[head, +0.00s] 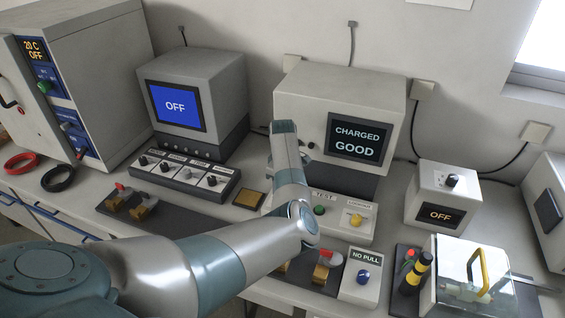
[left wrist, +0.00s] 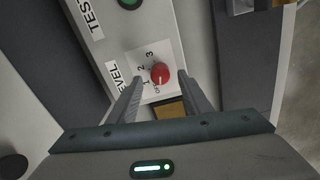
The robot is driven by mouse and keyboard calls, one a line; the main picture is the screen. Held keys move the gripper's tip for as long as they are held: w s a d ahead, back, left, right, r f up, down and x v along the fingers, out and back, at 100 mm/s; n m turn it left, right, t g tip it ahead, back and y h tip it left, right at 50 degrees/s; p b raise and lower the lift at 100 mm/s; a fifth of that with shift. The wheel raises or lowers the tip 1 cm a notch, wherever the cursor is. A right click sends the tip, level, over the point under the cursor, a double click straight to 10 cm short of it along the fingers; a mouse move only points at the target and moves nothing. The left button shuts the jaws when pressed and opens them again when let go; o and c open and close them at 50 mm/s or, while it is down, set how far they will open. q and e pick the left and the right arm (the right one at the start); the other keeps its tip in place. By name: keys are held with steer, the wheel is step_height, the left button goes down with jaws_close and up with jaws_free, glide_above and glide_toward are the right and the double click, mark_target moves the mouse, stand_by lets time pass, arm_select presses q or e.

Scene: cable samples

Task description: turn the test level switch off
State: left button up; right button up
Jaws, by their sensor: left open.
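The test level switch is a red round knob (left wrist: 160,74) on a white plate marked "LEVEL" with OFF, 1, 2 and 3 around it. I cannot tell for sure which mark it points at. My left gripper (left wrist: 164,82) is open, with one finger on each side of the knob and gaps between. In the head view my left arm hides the knob and my left fingers. My right gripper is not in view.
A tester with a screen reading "CHARGED GOOD" (head: 358,138) stands behind the panel. A monitor reading "OFF" (head: 175,105) stands left of my arm, with a row of black knobs (head: 185,173) before it. A "NO PULL" box (head: 364,272) stands in front.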

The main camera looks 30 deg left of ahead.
arm_select(q)
step_height(320, 180, up, 15)
steer(key=b, duration=0.3)
steer(key=shift+f, duration=0.2)
steer(key=shift+s+f, duration=0.1)
stand_by(0.4)
